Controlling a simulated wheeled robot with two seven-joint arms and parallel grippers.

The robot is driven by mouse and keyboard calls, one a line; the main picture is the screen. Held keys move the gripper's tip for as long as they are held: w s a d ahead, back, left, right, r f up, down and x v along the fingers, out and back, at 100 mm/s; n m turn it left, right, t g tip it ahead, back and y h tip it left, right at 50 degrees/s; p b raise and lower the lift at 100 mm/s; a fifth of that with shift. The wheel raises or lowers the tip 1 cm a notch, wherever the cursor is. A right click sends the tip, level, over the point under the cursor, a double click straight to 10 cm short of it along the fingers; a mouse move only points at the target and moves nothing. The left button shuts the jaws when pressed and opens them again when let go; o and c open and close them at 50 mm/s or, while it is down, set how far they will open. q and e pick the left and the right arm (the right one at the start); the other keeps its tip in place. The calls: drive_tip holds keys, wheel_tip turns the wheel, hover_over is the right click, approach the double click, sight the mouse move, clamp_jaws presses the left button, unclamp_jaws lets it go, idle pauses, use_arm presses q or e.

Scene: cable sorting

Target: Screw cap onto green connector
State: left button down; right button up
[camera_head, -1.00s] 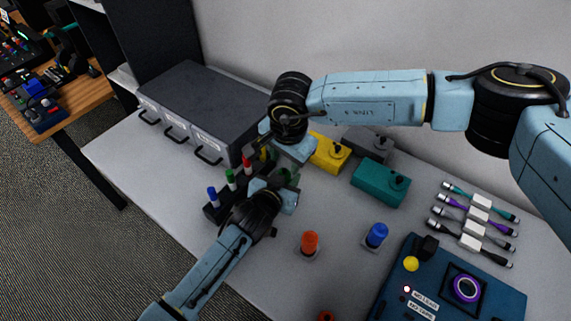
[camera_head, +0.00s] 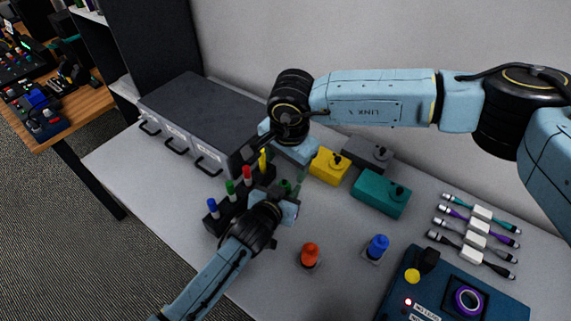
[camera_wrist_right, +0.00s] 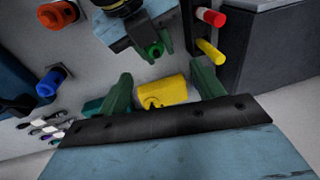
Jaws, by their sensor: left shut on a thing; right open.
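The green connector (camera_head: 286,187) is a short green cylinder held in my left gripper (camera_head: 283,196), low over the table. In the right wrist view a green round end with a dark centre (camera_wrist_right: 155,49) shows at the left gripper's jaws; I cannot tell whether a cap is on it. My right gripper (camera_wrist_right: 163,90) is open, its two green fingers wide apart with nothing between them. In the head view my right gripper (camera_head: 270,173) is just above and behind the left one. A green peg-like piece (camera_head: 230,188) stands in the dark rack (camera_head: 213,226).
Blue, red (camera_head: 247,174) and yellow (camera_head: 262,160) pieces also stand in the rack. Orange (camera_head: 310,253) and blue (camera_head: 377,246) connectors stand in front. Yellow (camera_head: 326,168), teal (camera_head: 378,194) and grey blocks lie behind. A drawer unit (camera_head: 200,115) stands at left, cables and a blue panel (camera_head: 500,310) at right.

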wheel_tip(320, 180, up, 10)
drive_tip(key=s, duration=0.1)
drive_tip(key=shift+s+d+r, duration=0.25)
drive_tip(key=shift+s+d, duration=0.05)
drive_tip(key=shift+s, duration=0.05)
use_arm(q)
drive_tip(key=c, duration=1)
unclamp_jaws()
drive_tip(key=shift+o, duration=0.2)
drive_tip(key=p+v, duration=0.1)
drive_tip(key=v, duration=1.2)
drive_tip(key=shift+s, duration=0.15)
use_arm(e)
drive_tip(key=shift+r, duration=0.8)
use_arm(q)
drive_tip(key=shift+a, duration=0.1)
